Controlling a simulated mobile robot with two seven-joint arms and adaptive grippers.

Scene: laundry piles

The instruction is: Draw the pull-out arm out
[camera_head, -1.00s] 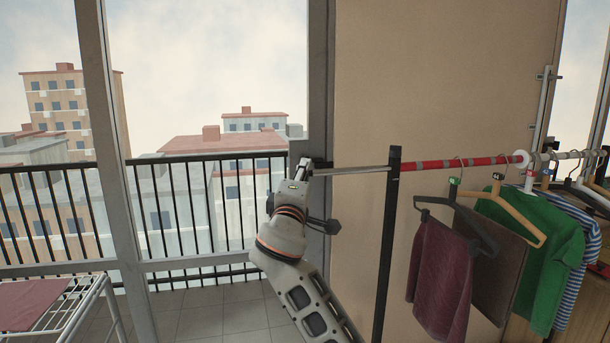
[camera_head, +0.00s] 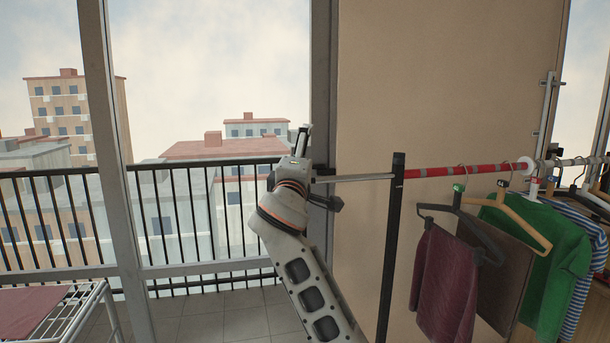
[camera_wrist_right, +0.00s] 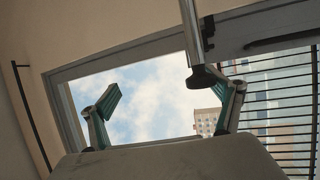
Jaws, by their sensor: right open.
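The pull-out arm (camera_head: 354,178) is a thin silver rod that sticks out left from the black upright post (camera_head: 391,240) of the clothes rail. In the right wrist view the pull-out arm (camera_wrist_right: 190,32) comes down from the top and ends in a black cap close to one finger. My right gripper (camera_head: 303,138) is at the rod's left end, its fingers pointing up. In the right wrist view my right gripper (camera_wrist_right: 168,92) is open, its fingers wide apart and holding nothing. The rod's end is partly hidden behind my wrist in the head view. My left gripper is not in view.
A red rail (camera_head: 460,170) carries hangers with a maroon garment (camera_head: 445,285), a green top (camera_head: 548,255) and other clothes on the right. A white drying rack (camera_head: 75,320) stands lower left. A balcony railing (camera_head: 190,215) is behind, and a beige panel (camera_head: 445,90) stands behind the rail.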

